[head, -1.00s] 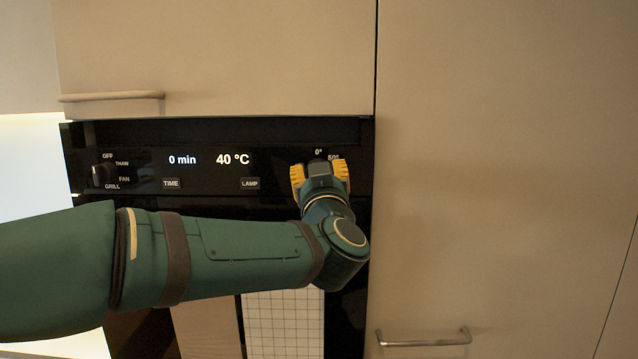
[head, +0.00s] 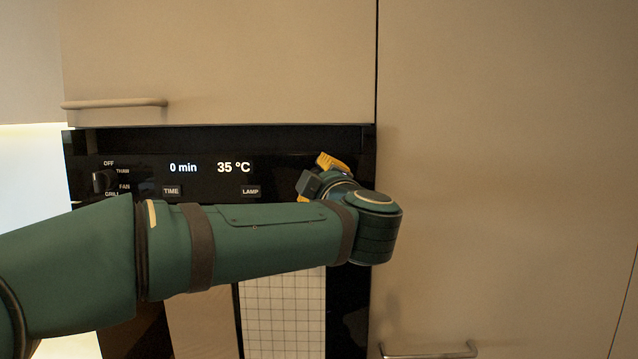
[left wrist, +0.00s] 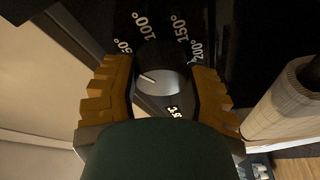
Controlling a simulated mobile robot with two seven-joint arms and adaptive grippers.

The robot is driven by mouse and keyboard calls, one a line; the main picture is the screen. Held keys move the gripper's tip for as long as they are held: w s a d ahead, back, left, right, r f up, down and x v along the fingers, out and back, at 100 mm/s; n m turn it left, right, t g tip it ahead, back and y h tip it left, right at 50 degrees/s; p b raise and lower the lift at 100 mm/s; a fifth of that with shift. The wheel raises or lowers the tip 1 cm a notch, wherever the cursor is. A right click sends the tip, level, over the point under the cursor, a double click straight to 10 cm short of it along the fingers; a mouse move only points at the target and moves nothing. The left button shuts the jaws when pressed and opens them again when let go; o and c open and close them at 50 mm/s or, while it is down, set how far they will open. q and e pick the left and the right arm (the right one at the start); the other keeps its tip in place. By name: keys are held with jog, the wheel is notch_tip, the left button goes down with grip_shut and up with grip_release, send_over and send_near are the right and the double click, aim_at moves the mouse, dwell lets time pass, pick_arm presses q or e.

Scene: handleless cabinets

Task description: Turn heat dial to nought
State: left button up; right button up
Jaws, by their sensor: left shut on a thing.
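The heat dial (left wrist: 160,82) is a dark round knob with a pale pointer line. It shows in the left wrist view with 50°, 100°, 150° and 200° marks around it. My left gripper (left wrist: 160,72) has one yellow finger on each side of it and is shut on it. In the head view my left gripper (head: 318,180) is tilted at the right end of the oven panel, and it hides the dial and its marks there. The temperature display (head: 234,168) reads 35 °C. My right gripper is in neither view.
The mode knob (head: 103,181) is at the panel's left, with the TIME button (head: 172,191) and LAMP button (head: 250,191) between. A cabinet handle (head: 115,104) is above the oven. Another handle (head: 428,350) is low on the right. The tall right door is otherwise bare.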

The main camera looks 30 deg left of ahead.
pick_arm(q)
jog(key=n+g+h, duration=0.1)
jog(key=n, duration=0.5)
jog(key=n+h, duration=0.2)
jog(key=n, duration=0.3)
jog(key=shift+h, duration=0.3)
dwell(0.3)
jog(key=o, duration=1.2)
jog(key=shift+a+f, duration=0.1)
jog(key=v, duration=1.2)
